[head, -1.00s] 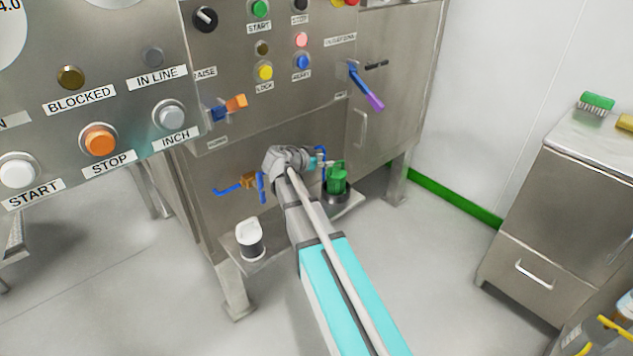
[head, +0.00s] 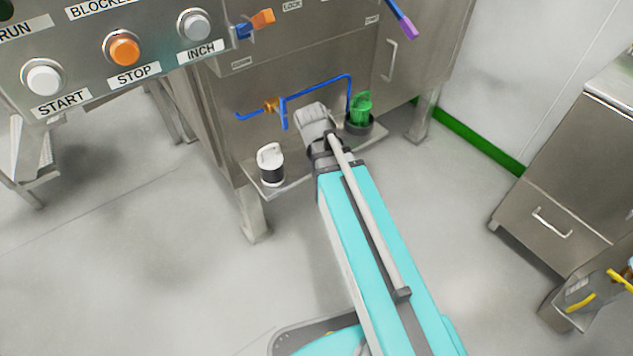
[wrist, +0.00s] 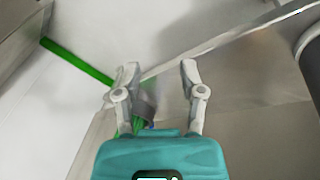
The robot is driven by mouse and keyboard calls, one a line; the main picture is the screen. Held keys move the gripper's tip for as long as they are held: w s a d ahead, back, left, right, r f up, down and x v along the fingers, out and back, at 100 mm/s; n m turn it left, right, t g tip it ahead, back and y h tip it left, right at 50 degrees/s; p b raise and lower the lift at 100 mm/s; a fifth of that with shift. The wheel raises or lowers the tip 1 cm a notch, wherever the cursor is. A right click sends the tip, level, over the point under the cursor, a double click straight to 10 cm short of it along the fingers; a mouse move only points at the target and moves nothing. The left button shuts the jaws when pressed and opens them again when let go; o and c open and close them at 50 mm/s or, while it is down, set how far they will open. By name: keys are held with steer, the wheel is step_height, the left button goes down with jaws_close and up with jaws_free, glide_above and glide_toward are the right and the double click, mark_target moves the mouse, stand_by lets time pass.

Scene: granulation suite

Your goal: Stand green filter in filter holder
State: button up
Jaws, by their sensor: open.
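The green filter (head: 361,104) stands in the dark round filter holder (head: 357,128) on the low shelf, close to upright. In the wrist view the filter (wrist: 137,125) shows only in part, low behind the left finger, with the grey holder (wrist: 146,103) beside it. My gripper (wrist: 159,70) is open, with nothing held between its fingertips.
A white filter (head: 270,155) stands in a dark holder at the shelf's left end. A blue pipe (head: 320,84) with a brass valve runs behind the shelf (head: 288,184). A steel cabinet (head: 565,195) stands at right; the floor between is clear.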

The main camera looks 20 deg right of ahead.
steer(key=s+a+n+y, duration=0.3)
steer(key=s+a+n, duration=0.1)
steer(key=s+a, duration=0.1)
steer(key=shift+s+f+g, duration=0.25)
steer(key=shift+f+g, duration=0.1)
steer(key=shift+g, duration=0.05)
steer(key=shift+r, duration=0.1)
step_height(320, 180, up, 33)
steer(key=p, duration=3.3)
steer(key=shift+f, duration=0.25)
